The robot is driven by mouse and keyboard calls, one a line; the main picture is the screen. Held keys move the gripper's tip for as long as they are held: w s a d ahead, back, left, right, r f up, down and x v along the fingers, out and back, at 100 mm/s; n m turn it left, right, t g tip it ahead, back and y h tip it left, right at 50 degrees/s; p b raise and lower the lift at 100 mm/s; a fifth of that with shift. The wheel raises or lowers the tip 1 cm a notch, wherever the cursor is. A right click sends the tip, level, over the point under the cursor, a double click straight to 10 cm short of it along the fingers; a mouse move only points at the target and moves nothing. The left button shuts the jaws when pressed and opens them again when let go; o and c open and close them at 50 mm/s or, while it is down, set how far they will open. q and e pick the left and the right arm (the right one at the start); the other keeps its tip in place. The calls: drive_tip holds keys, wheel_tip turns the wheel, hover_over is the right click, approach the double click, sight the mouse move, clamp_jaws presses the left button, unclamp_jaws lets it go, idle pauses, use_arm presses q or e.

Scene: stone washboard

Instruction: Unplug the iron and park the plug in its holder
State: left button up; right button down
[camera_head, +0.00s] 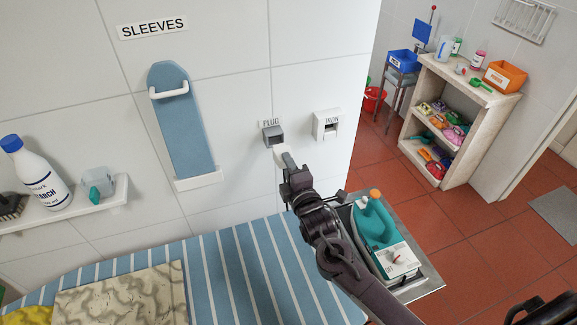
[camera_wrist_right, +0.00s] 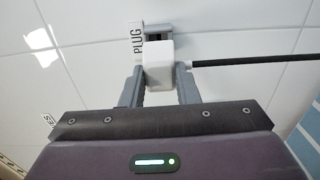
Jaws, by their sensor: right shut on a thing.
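My right gripper (camera_head: 284,156) is shut on the white plug (camera_wrist_right: 158,66), with one finger on each side of it in the right wrist view. The plug (camera_head: 280,149) is just in front of the grey holder (camera_head: 272,135) under the PLUG label. The holder's top also shows behind the plug in the wrist view (camera_wrist_right: 158,32); I cannot tell whether they touch. A black cord (camera_wrist_right: 250,60) runs right from the plug. The white IRON socket (camera_head: 327,125) on the wall has no plug in it. My left gripper is not in view.
A blue-striped ironing board (camera_head: 235,265) with a patterned cloth (camera_head: 120,295) lies below. A blue sleeve board (camera_head: 185,125) hangs on the wall. A shelf (camera_head: 70,216) with a starch bottle (camera_head: 38,175) is at left. A stocked rack (camera_head: 410,150) stands at back right.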

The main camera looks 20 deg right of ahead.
drive_tip(key=shift+p, duration=0.35)
idle(0.6)
drive_tip(key=shift+w+b, duration=0.8)
drive_tip(key=shift+w, duration=1.2)
drive_tip(key=shift+w+r, duration=0.15)
drive_tip(key=shift+w, duration=0.15)
drive_tip(key=c, duration=1)
unclamp_jaws()
drive_tip(key=shift+a, duration=0.1)
drive_tip(key=shift+s+f+b, duration=0.3)
drive_tip(key=shift+s+b, duration=0.15)
drive_tip(key=shift+s, duration=0.1)
drive_tip(key=s, duration=0.2)
drive_tip(key=s+b, duration=0.1)
drive_tip(key=s, duration=0.1)
drive_tip(key=s+b, duration=0.1)
drive_tip(key=s, duration=0.1)
drive_tip(key=shift+s+r, duration=0.25)
drive_tip(key=shift+s, duration=0.05)
